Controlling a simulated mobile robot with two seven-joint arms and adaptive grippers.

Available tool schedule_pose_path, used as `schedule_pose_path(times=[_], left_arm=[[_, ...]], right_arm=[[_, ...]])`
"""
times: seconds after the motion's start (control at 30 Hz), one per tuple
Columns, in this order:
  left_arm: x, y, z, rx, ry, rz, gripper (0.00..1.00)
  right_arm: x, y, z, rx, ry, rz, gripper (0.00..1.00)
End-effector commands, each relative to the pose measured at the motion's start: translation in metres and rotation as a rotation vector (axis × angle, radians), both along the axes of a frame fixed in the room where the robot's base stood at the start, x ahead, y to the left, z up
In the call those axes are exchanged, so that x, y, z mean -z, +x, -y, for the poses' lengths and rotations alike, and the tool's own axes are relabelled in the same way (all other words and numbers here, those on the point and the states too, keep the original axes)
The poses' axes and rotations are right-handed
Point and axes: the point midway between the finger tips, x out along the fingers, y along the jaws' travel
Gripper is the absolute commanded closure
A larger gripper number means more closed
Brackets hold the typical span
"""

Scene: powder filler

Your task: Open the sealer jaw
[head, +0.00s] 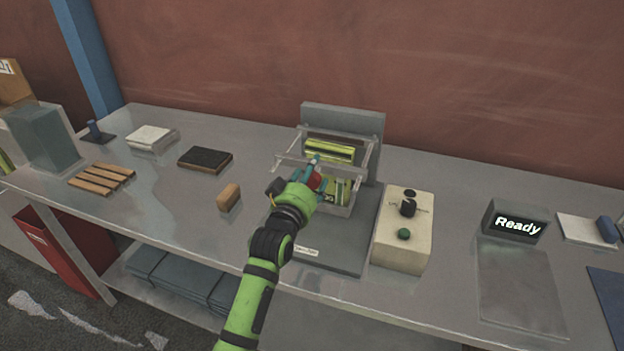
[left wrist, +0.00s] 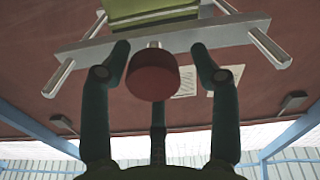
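The sealer (head: 341,117) is a grey upright unit on a grey base, near the middle of the bench. Its jaw is a pale bar (left wrist: 222,33) with a rod at each end and a round red knob (left wrist: 153,76) on its front. The knob also shows in the head view (head: 318,182). A yellow-green pouch (head: 328,150) stands behind the bar. My left gripper (left wrist: 160,62) is open, with its fingers on both sides of the knob and a gap on the right side. The gripper (head: 313,176) partly hides the jaw in the head view. My right gripper is not in view.
A cream control box (head: 388,242) with black and green knobs stands right of the sealer. Farther right is a display (head: 515,223) reading "Ready". A small wooden block (head: 229,197) and a dark pad (head: 205,159) lie to the left. Bare bench lies between them.

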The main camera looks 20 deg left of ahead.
Motion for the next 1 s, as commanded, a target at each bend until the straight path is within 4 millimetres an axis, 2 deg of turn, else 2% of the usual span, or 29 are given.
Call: schedule_pose_path(times=[0.03, 0.13, 0.27, 0.37, 0.47, 0.8, 1.0], left_arm=[[0.002, 0.0, 0.001, 0.001, 0.0, -0.005, 0.37], [0.004, 0.0, 0.001, 0.002, -0.001, -0.009, 0.37], [0.006, -0.002, 0.002, 0.003, -0.001, -0.013, 0.37], [0.007, -0.009, 0.001, 0.003, -0.001, -0.014, 0.37], [0.007, -0.023, 0.001, 0.003, -0.001, -0.014, 0.37], [0.005, -0.094, -0.003, 0.002, -0.001, -0.011, 0.37], [0.004, -0.117, -0.004, 0.002, -0.001, -0.008, 0.37]], right_arm=[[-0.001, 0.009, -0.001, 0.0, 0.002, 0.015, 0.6], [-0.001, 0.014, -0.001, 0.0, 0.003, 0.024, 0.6], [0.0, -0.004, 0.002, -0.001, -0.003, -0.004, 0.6], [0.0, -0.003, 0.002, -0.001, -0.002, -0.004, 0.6], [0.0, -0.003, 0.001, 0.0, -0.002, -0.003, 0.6], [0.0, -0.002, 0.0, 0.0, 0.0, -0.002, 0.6], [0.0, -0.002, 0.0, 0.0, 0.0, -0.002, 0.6]])
